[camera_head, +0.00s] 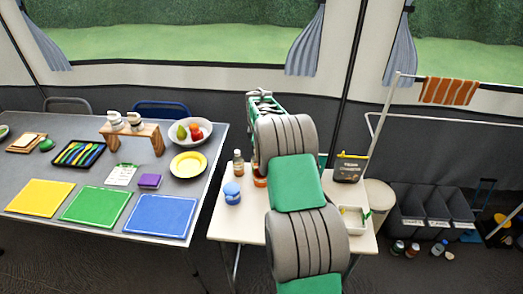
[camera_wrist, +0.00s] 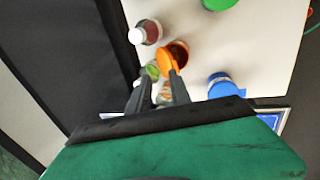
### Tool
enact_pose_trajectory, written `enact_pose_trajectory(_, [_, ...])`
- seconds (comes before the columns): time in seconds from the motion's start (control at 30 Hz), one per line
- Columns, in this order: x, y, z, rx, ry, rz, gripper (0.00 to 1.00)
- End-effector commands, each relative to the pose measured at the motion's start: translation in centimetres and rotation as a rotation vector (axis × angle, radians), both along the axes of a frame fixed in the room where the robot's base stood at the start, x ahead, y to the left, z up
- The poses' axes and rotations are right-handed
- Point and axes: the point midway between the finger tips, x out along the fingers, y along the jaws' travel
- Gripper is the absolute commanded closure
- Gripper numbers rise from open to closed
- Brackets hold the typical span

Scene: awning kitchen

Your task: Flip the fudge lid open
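The fudge jar, by its look, is the brown jar (camera_wrist: 181,49) with an orange lid (camera_wrist: 166,60) in the wrist view. The lid lies at the lower left of the brown body; I cannot tell for sure whether it is seated or tilted. My gripper (camera_wrist: 160,75) has its two dark fingers apart, with nothing clearly held. The right fingertip overlaps the lid's lower edge; contact is unclear. In the head view an orange-brown jar (camera_head: 260,182) shows partly behind my arm, which hides my gripper there.
A blue-lidded jar (camera_wrist: 222,87) stands right of the fingers and a white-capped dark bottle (camera_wrist: 146,32) upper left. A green-topped item (camera_wrist: 152,70) shows near the left fingertip. A white tray (camera_head: 352,220) and dark box (camera_head: 348,170) stand on the table's right side. The table's front is clear.

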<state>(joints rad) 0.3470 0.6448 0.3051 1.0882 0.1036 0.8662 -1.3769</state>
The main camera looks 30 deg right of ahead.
Motion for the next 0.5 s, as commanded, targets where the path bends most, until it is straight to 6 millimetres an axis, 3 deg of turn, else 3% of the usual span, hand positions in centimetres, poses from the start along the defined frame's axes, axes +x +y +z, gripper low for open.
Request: enact_pose_trajectory(0.5, [-1.3, 1.0, 4.2, -0.001, -0.001, 0.0, 0.75])
